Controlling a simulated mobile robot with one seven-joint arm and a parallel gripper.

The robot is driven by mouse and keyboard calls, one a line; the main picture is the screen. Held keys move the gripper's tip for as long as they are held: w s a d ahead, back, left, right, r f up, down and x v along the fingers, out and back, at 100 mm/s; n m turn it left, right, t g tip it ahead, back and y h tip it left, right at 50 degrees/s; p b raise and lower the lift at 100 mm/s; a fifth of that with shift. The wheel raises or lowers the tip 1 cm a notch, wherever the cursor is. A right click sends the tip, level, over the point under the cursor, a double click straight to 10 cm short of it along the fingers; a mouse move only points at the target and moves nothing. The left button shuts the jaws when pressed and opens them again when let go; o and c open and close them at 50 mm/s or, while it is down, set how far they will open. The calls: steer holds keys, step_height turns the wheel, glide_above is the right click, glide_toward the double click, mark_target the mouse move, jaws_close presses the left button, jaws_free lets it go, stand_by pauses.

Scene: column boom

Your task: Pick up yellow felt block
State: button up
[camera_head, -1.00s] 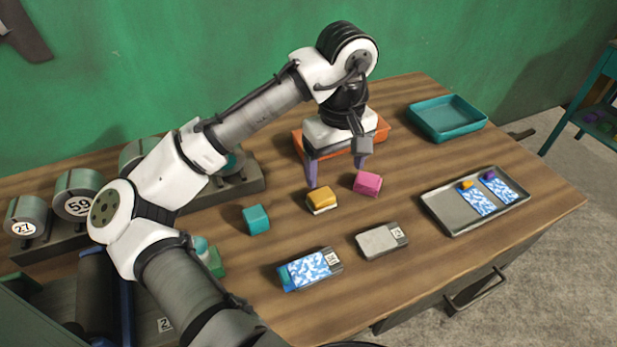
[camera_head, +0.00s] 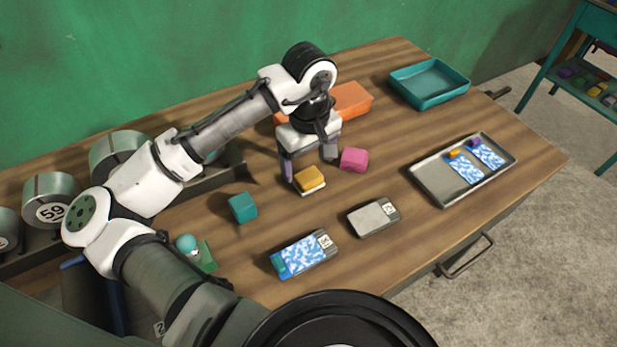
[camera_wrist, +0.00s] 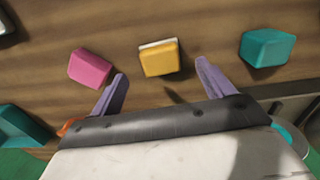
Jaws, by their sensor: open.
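The yellow felt block (camera_head: 310,178) lies on the wooden table with a white layer along its underside. My gripper (camera_head: 309,170) is open, its purple-grey fingers behind the block in the head view. In the wrist view, the yellow block (camera_wrist: 160,58) lies ahead of the gap between the two fingertips (camera_wrist: 160,68), and nothing is held. I cannot tell the exact height of the fingertips above the table.
A pink block (camera_head: 354,159) lies close on the right and a teal block (camera_head: 243,208) on the left. Numbered erasers or pads, including a grey one (camera_head: 372,218) and a blue-patterned one (camera_head: 303,256), lie in front.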

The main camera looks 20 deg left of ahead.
mark_target(309, 175)
steer(key=shift+f+p, duration=0.65)
steer(key=shift+f, duration=1.95)
steer(key=c, duration=1.1)
step_height(309, 175, up, 20)
steer(key=b, duration=0.1)
steer(key=shift+b, duration=0.35)
